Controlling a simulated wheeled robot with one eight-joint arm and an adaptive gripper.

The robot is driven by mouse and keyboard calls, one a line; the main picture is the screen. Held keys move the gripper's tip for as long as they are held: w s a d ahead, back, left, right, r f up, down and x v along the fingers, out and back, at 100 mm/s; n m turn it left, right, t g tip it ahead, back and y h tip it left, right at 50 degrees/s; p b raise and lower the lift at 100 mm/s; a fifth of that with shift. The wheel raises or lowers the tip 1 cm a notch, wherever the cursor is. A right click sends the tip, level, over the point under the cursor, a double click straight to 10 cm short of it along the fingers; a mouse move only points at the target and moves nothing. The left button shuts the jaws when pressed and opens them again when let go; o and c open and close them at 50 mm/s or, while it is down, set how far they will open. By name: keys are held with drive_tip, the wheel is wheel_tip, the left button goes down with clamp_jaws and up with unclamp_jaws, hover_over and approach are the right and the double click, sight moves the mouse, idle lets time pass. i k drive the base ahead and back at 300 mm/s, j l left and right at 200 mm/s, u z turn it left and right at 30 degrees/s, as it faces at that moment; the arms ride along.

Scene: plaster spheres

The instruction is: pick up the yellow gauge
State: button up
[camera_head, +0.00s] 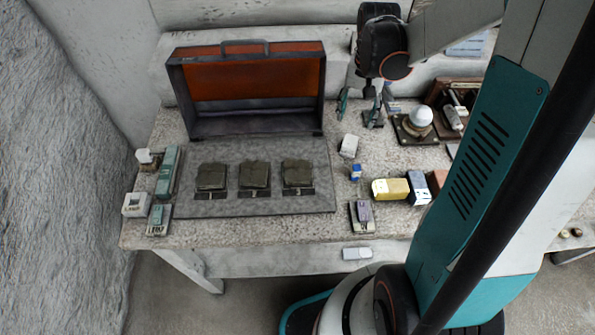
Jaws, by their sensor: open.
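The yellow gauge (390,190) lies on the speckled tabletop (275,228) toward the right front. It looks like a yellow block with a pale marked end, and a dark blue block (418,188) sits close on its right. My gripper (358,113) points down near the back of the table, right of the open case. It is open with nothing visible between its fingers. It is behind and a little left of the yellow gauge in the picture, apart from it.
An open case (250,88) with an orange lining stands behind a grey mat (240,202) bearing three dark pouches (254,174). A small blue item (356,172), a white block (349,146) and a purple-topped device (363,213) are left of the gauge. A white-domed device (420,118) stands behind it.

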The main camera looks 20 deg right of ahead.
sight(382, 190)
drive_tip(key=k+l, duration=0.35)
drive_tip(key=l, duration=0.15)
drive_tip(key=k+l, duration=0.3)
drive_tip(key=l, duration=0.15)
drive_tip(key=l+u, duration=0.05)
